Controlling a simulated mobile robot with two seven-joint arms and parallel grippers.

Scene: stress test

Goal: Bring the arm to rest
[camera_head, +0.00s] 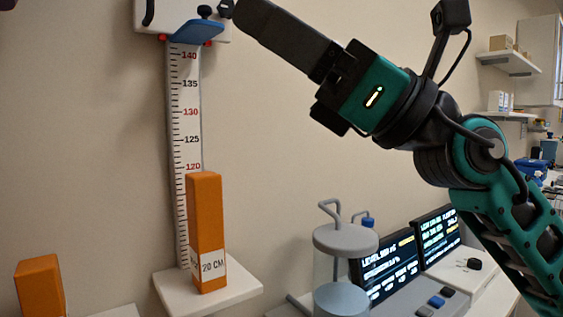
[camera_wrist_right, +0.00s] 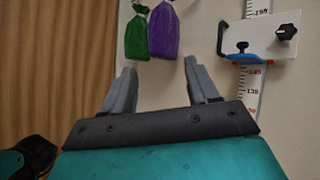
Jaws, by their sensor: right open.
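My right arm comes in from the right in the head view, raised in the air and reaching up and to the left. Its right gripper (camera_head: 245,14) is near the top edge, close to the right end of the white head unit of a height scale. In the right wrist view the right gripper (camera_wrist_right: 160,82) has its two grey fingers spread apart, with nothing between them. The wall is behind them.
A white ruler (camera_head: 187,130) rises from a white base (camera_head: 172,290), which bears a tall orange block (camera_head: 205,225). Another orange block (camera_head: 40,287) stands left. Green (camera_wrist_right: 137,38) and purple (camera_wrist_right: 163,32) bags hang on the wall.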

